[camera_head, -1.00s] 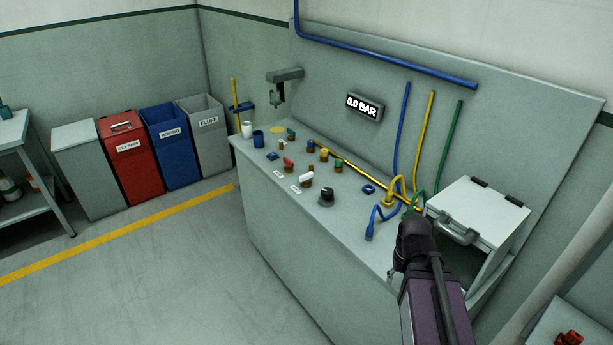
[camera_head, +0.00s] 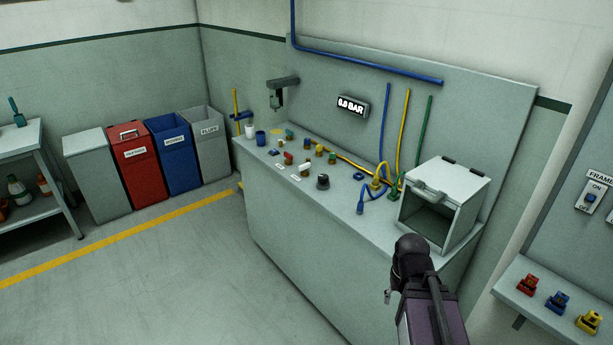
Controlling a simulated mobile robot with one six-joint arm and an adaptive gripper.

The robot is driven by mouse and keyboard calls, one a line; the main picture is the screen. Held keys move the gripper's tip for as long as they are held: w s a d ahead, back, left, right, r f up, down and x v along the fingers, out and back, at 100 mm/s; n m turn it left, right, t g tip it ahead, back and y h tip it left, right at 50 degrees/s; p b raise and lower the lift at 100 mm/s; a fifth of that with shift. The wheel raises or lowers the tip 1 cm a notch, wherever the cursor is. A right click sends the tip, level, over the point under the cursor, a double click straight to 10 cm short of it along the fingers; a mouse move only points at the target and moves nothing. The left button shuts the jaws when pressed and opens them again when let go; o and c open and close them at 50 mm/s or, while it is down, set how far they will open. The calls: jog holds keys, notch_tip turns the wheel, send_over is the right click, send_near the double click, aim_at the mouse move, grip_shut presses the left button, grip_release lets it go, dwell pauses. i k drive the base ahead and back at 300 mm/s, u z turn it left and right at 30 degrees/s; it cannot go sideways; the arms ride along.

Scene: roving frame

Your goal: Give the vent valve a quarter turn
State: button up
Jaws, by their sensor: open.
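Several small valves stand on the grey bench (camera_head: 300,232). A red-handled valve (camera_head: 288,158) and a white-handled valve (camera_head: 305,170) each have a small white label in front. The label text is too small to read, so I cannot tell which is the vent valve. A black knob (camera_head: 322,181) stands to their right. My gripper (camera_head: 410,260) is at the lower right, in front of the bench's right end and well apart from the valves. It is open and holds nothing that I can see; its fingers are mostly hidden.
An open-fronted grey box (camera_head: 460,190) stands on the bench's right end, near blue, yellow and green hoses. A display (camera_head: 350,105) on the back panel reads 0.0 BAR. A shelf (camera_head: 530,300) with coloured blocks is at right. Floor is clear at left; bins stand behind.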

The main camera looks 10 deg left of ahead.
aim_at(304, 167)
jog(key=k, duration=0.55)
jog(key=u, duration=0.5)
jog(key=i, duration=2.2)
jog(key=z, duration=0.1)
